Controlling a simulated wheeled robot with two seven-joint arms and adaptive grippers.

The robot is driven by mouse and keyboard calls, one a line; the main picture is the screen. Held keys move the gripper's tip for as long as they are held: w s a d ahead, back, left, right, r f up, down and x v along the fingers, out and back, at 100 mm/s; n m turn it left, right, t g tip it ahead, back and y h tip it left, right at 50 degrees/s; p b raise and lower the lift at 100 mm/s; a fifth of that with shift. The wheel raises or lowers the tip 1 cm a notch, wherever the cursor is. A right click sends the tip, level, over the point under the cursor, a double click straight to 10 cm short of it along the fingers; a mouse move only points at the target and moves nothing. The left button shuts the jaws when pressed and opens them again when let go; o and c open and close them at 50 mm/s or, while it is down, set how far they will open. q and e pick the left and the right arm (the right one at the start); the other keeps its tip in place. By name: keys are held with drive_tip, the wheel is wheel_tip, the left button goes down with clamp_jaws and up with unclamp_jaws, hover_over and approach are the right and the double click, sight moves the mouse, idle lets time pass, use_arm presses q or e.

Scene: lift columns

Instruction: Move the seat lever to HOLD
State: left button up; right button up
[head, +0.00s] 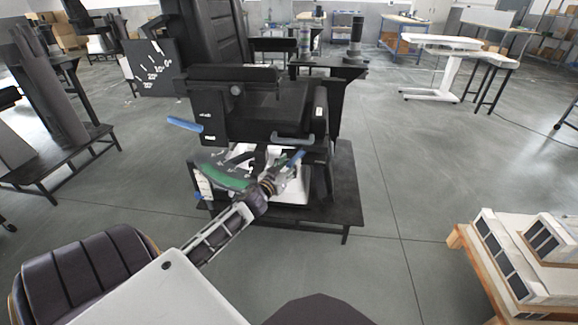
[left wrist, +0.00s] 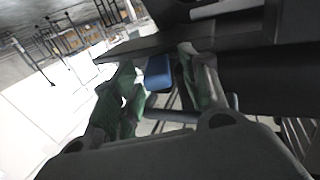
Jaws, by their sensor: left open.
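The black seat rig (head: 255,110) stands on a dark low platform ahead of me. A blue lever end (head: 297,158) shows at its lower front, right by my left gripper (head: 285,170). In the left wrist view a blue grip (left wrist: 158,72) lies between the two open, green-padded fingers of the left gripper (left wrist: 157,85). I cannot tell whether they touch it. Another blue lever (head: 185,123) sticks out at the rig's left side. A dark dial plate with a green band (head: 225,174) is beside my left arm. I cannot read a HOLD mark. My right gripper is not in view.
A grey-blue bar handle (head: 293,138) is on the rig's front, above the gripper. The platform (head: 335,210) has edges and legs. A pallet with white boxes (head: 510,270) stands at the lower right. Open floor lies between the pallet and the platform.

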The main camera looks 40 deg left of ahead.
use_arm(q)
drive_tip(key=shift+s, duration=0.2)
drive_tip(key=s+d, duration=0.1)
drive_tip(key=s, duration=1)
drive_tip(key=shift+s+d, duration=0.2)
drive_tip(key=shift+d, duration=0.2)
idle(0.3)
drive_tip(key=shift+f, duration=0.1)
idle(0.9)
